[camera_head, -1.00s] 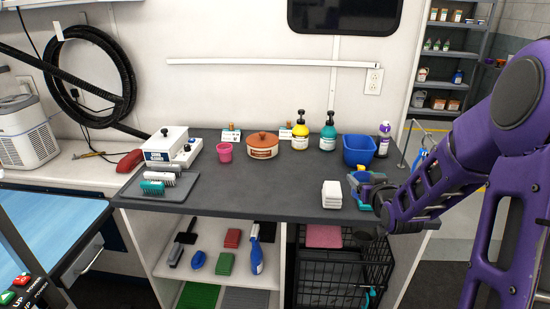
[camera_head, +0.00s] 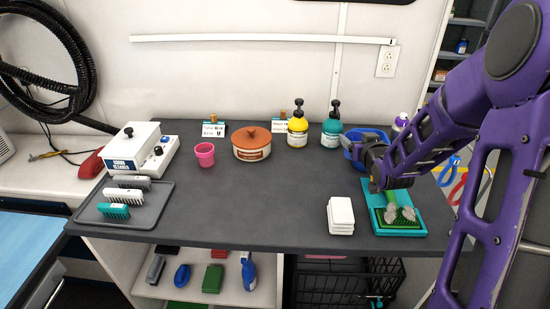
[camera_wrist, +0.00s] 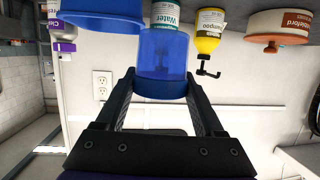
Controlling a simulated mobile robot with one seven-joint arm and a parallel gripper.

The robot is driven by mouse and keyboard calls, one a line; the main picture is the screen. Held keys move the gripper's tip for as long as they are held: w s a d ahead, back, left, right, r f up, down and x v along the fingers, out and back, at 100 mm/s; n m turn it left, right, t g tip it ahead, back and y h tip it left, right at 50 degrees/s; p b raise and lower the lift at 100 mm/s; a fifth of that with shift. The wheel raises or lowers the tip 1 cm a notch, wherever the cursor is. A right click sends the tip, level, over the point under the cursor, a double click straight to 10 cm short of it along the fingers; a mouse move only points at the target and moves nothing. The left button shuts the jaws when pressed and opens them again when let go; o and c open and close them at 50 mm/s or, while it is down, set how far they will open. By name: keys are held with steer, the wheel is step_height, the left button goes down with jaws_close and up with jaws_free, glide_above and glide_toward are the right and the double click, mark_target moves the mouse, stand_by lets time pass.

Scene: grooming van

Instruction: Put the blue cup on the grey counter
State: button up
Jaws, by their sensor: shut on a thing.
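The translucent blue cup (camera_wrist: 163,62) is between my two gripper (camera_wrist: 160,80) fingers in the wrist view, which shows the scene upside down. My gripper is shut on it, and the cup is upright. In the head view my gripper (camera_head: 370,168) is over the right part of the grey counter (camera_head: 270,205). There the cup cannot be told apart from the blue tub behind. Whether the cup's base touches the counter cannot be told.
A blue tub (camera_head: 351,150) stands close behind my gripper, with teal (camera_head: 331,130) and yellow (camera_head: 298,130) bottles to its left. A green tray (camera_head: 412,228) and white stack (camera_head: 341,216) are in front. The counter's middle is clear.

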steer(key=shift+w, duration=0.1)
step_height(320, 180, down, 10)
steer(key=shift+r+b, duration=0.1)
steer(key=shift+b, duration=0.45)
steer(key=shift+f, duration=0.25)
steer(key=o, duration=1)
steer(key=shift+o, duration=0.2)
steer(key=shift+r, duration=0.1)
steer(key=shift+r, duration=0.2)
steer(key=v, duration=1.2)
steer(key=shift+f, duration=0.15)
